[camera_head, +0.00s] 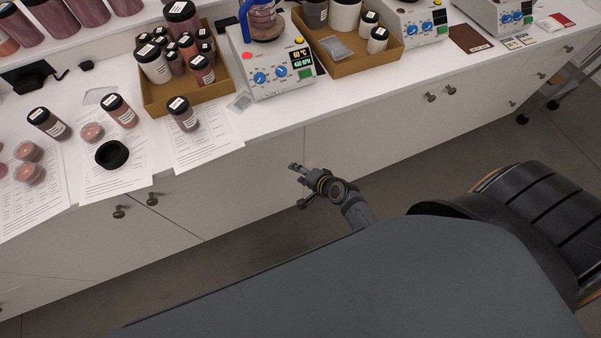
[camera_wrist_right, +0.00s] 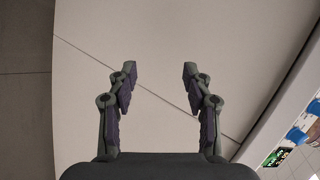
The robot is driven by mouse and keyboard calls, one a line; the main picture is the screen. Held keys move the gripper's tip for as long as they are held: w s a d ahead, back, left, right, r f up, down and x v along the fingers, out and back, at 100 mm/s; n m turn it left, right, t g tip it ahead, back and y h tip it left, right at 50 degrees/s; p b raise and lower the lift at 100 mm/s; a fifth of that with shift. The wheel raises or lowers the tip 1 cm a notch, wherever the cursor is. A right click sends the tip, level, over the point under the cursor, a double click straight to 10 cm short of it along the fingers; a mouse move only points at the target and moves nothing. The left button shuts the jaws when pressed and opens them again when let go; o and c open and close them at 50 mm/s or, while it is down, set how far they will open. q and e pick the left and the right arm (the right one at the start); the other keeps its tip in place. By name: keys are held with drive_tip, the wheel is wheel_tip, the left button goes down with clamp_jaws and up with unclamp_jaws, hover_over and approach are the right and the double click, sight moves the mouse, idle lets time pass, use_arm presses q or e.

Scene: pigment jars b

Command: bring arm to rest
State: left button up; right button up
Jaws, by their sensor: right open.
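My right gripper (camera_head: 297,183) is in front of the white cabinet fronts, below the bench's front edge in the head view. It is apart from the bench and holds nothing. In the right wrist view my right gripper (camera_wrist_right: 160,75) shows its two fingers wide apart, with only the pale cabinet panels beyond them. My left gripper is not in either view.
The white bench (camera_head: 230,170) carries jars on paper sheets, a cardboard tray (camera_head: 160,112) of jars, a second tray (camera_head: 345,75) and hotplates (camera_head: 275,80). Floor between is clear.

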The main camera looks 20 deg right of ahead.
idle(0.4)
drive_tip(key=s+d+f+n+g+h, duration=0.2)
drive_tip(key=s+d+f+n+g, duration=0.15)
drive_tip(key=s+f, duration=0.55)
drive_tip(key=s+d+f+n+g+h, duration=0.1)
drive_tip(key=s+d+f+n+g, duration=0.2)
drive_tip(key=s+f, duration=0.6)
drive_tip(key=s+d+f+n+g, duration=0.1)
drive_tip(key=s+d+f+n, duration=0.1)
drive_tip(key=s, duration=0.6)
drive_tip(key=s+d+f+n+g+h, duration=0.1)
drive_tip(key=s+d+f+n, duration=0.2)
drive_tip(key=s+f, duration=0.3)
drive_tip(key=shift+s+d+f+n+h, duration=0.2)
drive_tip(key=shift+s+n+h, duration=0.1)
drive_tip(key=shift+s+n, duration=0.65)
